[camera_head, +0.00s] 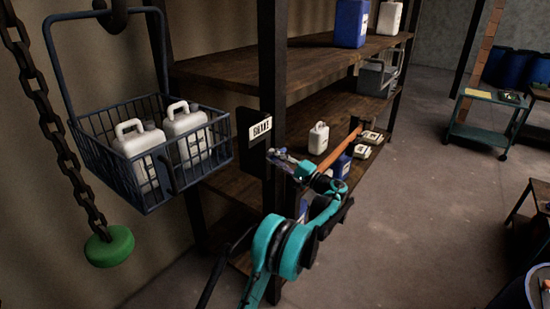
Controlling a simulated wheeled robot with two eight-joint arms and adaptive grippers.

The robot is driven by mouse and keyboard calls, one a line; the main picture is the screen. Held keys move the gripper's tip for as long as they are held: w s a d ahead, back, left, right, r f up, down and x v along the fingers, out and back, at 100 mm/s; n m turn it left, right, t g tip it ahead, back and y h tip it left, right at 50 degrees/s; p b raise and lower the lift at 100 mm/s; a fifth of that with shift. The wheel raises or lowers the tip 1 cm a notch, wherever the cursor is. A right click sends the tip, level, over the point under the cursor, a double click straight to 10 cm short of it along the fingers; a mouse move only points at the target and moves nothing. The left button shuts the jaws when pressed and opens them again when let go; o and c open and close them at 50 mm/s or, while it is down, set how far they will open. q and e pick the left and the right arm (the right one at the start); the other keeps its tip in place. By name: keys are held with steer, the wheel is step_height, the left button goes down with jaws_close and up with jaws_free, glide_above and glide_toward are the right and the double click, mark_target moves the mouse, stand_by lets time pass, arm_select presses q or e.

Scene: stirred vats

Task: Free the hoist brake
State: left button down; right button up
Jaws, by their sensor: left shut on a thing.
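A dark plate with a white sign reading "BRAKE" (260,128) is fixed by the shelf's front post. My left gripper (282,157) is in front of the post, just right of and below the sign. It is shut on what seems to be the brake lever, mostly hidden by the fingers. My teal left arm reaches up to it from below. An orange-brown bar (342,148) slants up to the right behind the gripper; whether it belongs to the lever is unclear. A blue wire basket (150,110) with white jugs (188,132) hangs from a hook at left. My right gripper is not in view.
A chain (55,135) with a green end weight (109,246) hangs at far left. Wooden shelves (220,66) hold white and blue jugs and small boxes. A green cart (480,128) and blue drums (500,66) stand at right. The floor between is clear.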

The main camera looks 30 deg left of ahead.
arm_select(q)
steer(key=c, duration=1.4)
jaws_free()
steer(key=shift+d, duration=0.1)
steer(key=v, duration=1.2)
steer(key=shift+f, duration=0.1)
